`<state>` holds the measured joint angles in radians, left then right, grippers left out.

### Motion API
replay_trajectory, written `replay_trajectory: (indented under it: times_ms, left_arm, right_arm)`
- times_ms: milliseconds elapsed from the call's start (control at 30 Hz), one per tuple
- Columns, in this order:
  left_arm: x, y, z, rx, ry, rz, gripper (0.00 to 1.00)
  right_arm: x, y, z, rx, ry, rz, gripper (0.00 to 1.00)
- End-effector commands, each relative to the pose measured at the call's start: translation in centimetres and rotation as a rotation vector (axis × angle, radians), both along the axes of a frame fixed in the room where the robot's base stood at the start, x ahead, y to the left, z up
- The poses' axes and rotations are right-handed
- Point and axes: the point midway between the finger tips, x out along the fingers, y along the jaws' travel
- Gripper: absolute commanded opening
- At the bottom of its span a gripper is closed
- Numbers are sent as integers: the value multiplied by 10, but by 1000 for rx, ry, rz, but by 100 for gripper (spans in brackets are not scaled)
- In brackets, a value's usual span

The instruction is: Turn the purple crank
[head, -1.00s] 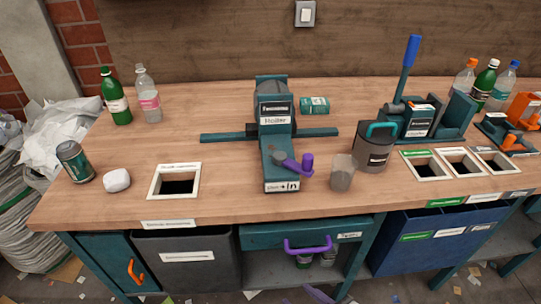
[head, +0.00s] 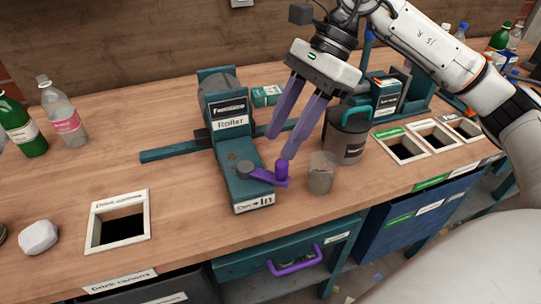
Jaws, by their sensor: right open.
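The purple crank (head: 268,177) sits on the front of the teal roller machine (head: 228,125). Its arm points right from a grey hub, and its upright purple knob (head: 282,169) stands at the right end. My right gripper (head: 281,147) comes in from the upper right with its two purple fingers pointing down. The fingers are apart and empty, above and slightly behind the knob. I cannot tell if they touch it; a small gap seems to show. My left gripper is out of view.
A clear cup (head: 321,173) stands close to the right of the crank. A grey canister (head: 346,135) with a teal handle is behind it. A framed opening (head: 146,212) is at the left. A small teal box (head: 266,95) lies behind. A purple drawer handle (head: 296,262) is below.

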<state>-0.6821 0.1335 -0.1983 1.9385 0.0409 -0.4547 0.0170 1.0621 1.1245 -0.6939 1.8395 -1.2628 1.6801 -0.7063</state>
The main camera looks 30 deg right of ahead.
Motion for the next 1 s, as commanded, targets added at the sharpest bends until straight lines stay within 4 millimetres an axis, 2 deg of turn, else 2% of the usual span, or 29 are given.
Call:
replay_trajectory:
  times_ms: [33,100,200,700,800,1000]
  left_arm:
    - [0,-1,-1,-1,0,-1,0]
    - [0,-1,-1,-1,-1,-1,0]
    - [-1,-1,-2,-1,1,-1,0]
    - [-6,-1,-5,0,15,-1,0]
    - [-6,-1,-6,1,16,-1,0]
    - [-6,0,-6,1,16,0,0]
  right_arm:
    - [0,-17,4,-56,-19,-4,40]
    - [-1,-32,7,-107,-29,-4,40]
    - [-2,-38,3,-138,-32,-4,40]
    - [2,-6,-72,-134,-30,-2,40]
    - [2,-2,-81,-134,-30,-4,40]
    - [3,0,-86,-133,-32,-4,40]
